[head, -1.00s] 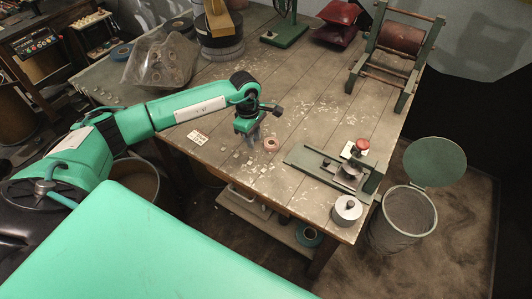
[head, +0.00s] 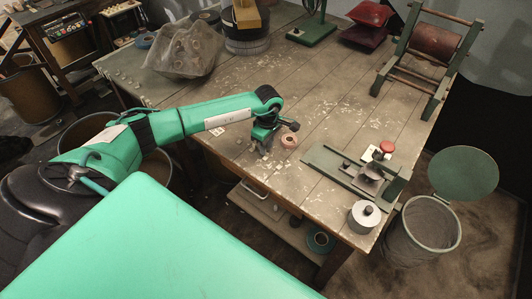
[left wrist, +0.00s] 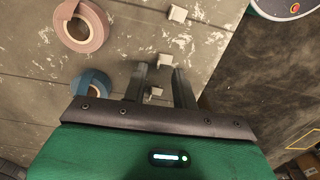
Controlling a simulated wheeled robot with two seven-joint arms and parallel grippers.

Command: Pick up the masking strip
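A pinkish tape roll (head: 289,141) lies flat on the wooden table, just right of my left gripper (head: 262,142) in the head view. In the left wrist view the pinkish roll (left wrist: 80,27) is at the upper left, apart from the fingers. A blue roll (left wrist: 92,92) lies below it, left of the fingers. My left gripper (left wrist: 162,72) is open, its two fingers spread, with small pale blocks (left wrist: 166,60) near and between them. It appears to hold nothing. I cannot tell which piece is the masking strip. My right gripper is out of view.
A green metal fixture (head: 340,170) with a red knob stands right of the roll. A round metal weight (head: 363,216) sits near the table's front corner. A bin (head: 430,228) stands beyond the edge. A clear bag (head: 184,50) and a roller stand (head: 433,47) are farther back.

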